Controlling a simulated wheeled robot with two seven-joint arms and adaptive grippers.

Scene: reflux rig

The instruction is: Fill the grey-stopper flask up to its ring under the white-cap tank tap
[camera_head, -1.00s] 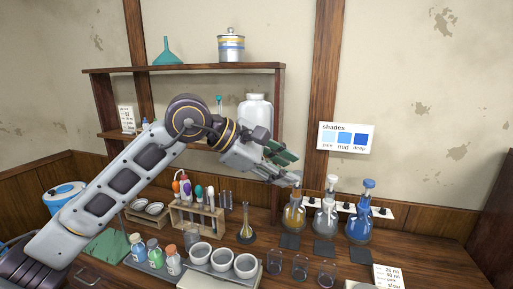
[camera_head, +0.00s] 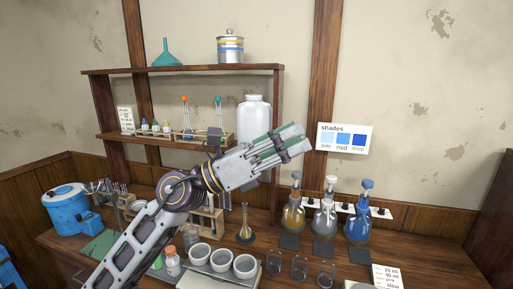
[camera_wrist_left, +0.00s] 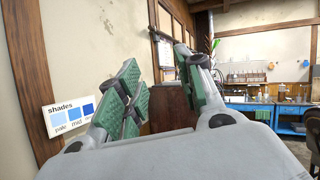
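Three stoppered flasks stand at the back right of the bench in the head view: an amber one (camera_head: 294,218), a clear greyish one (camera_head: 325,222) and a blue one (camera_head: 359,227). The middle one has a pale, whitish-grey stopper; I cannot tell surely that it is the grey-stopper flask. A white tank with a white cap (camera_head: 254,122) stands on the lower shelf; I cannot make out its tap. My left gripper (camera_head: 296,141) is raised in front of the wall, right of the tank and above the flasks. Its green-padded fingers are apart and empty in the wrist view (camera_wrist_left: 165,98). My right gripper is out of view.
White bowls (camera_head: 222,260) and small beakers (camera_head: 300,266) line the front of the bench. A narrow flask (camera_head: 245,228) stands behind them. The shelf post (camera_head: 278,170) is close to my left gripper. A shades card (camera_head: 343,138) hangs on the wall.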

